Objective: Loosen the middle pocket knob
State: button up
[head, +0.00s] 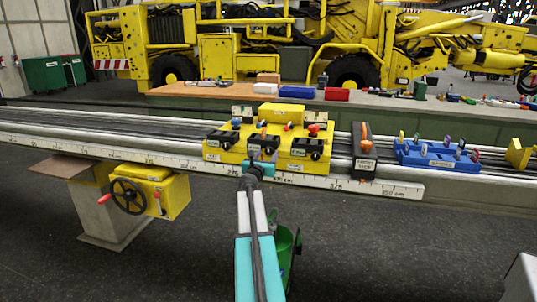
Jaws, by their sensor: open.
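A yellow block with several pockets (226,155) sits on the long rail. Black knobs show on its front, one at the left and one at the right (316,155). The middle pocket knob (268,150) is dark and partly hidden by my gripper (262,158). My gripper is at the front of the middle pocket, close to that knob. It is open, but its fingers are small and dark, and I cannot tell whether they touch the knob or stand around it.
An orange-handled dark clamp (364,152) and a blue holder with several coloured knobs (432,155) stand to the right on the rail. A ruler strip (150,158) runs along the front. A yellow box with a black handwheel (128,196) hangs at the left. A green bin (287,250) is below.

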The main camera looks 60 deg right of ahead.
aim_at(270, 151)
jog(key=shift+x, duration=1.15)
jog(key=c, duration=1)
jog(key=shift+c, duration=0.2)
